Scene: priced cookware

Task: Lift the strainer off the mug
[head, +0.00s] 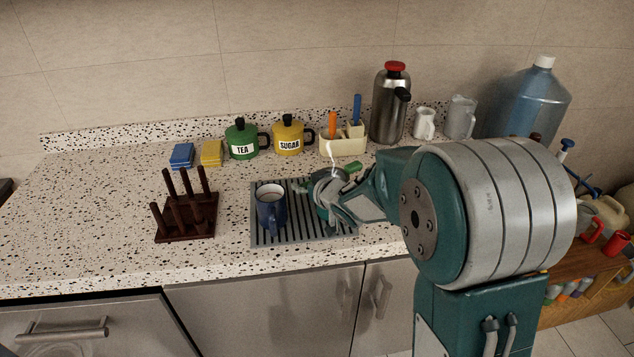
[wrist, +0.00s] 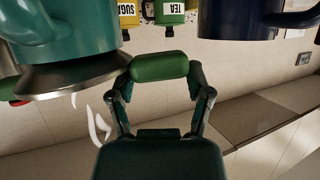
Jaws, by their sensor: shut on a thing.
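The strainer (wrist: 75,77) is a metal bowl with a thick green handle (wrist: 160,67). In the wrist view, which looks upside down, it sits at the mouth of a teal mug (wrist: 62,35), with no clear gap between them. My gripper (wrist: 161,72) is shut on the green handle, one finger at each end of it. In the head view the green handle (head: 353,167) and the teal mug (head: 321,210) show near the right of the drain mat, partly hidden by my gripper (head: 346,183). White steam rises there.
A dark blue mug (head: 270,213) stands on the grey ribbed mat (head: 295,238), left of the teal mug. A wooden peg rack (head: 184,220) stands further left. Behind are the green TEA pot (head: 241,139), yellow SUGAR pot (head: 289,135), utensil holder (head: 343,146) and steel flask (head: 390,110).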

